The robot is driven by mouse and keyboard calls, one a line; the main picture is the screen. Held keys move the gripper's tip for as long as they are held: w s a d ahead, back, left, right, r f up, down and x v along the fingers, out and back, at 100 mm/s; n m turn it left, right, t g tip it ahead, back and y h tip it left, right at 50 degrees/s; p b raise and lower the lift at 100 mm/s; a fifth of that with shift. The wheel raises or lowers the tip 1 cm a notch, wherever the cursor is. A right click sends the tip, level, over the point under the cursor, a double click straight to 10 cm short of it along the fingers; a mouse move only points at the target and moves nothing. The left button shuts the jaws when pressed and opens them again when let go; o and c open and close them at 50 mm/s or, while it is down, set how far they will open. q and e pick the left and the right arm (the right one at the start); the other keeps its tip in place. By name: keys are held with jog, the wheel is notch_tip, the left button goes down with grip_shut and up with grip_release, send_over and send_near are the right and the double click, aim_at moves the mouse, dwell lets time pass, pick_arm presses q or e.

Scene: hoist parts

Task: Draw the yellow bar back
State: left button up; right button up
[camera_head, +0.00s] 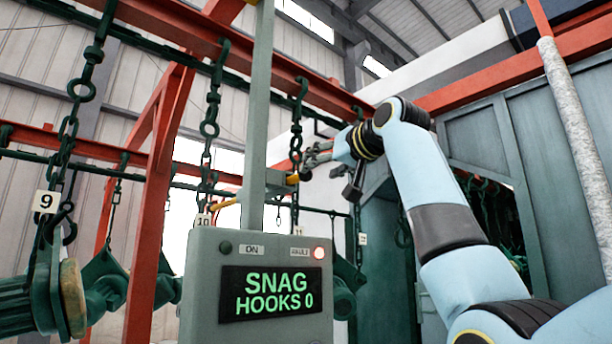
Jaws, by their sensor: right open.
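A yellow bar (225,204) shows to the left of the grey upright post (256,110), above the control box. A yellow end piece (292,179) shows to the right of the post; the post hides what lies between, so I cannot tell for certain that they are one bar. My right gripper (322,166) is open, with its dark fingers pointing left, close to the yellow end piece. I cannot tell whether they touch. My left gripper is out of view.
Chains with hooks (211,110) hang from an overhead rail. Red beams (166,150) and green hung parts (100,285) stand left. A grey pipe (578,150) rises at right.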

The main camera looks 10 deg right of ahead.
aim_at(309, 173)
jog(key=p+x, duration=0.2)
jog(key=x, duration=0.4)
jog(key=shift+w+a+r, duration=0.15)
jog(key=shift+w, duration=0.05)
jog(key=shift+w+a, duration=0.2)
jog(key=shift+w, duration=0.45)
grip_shut()
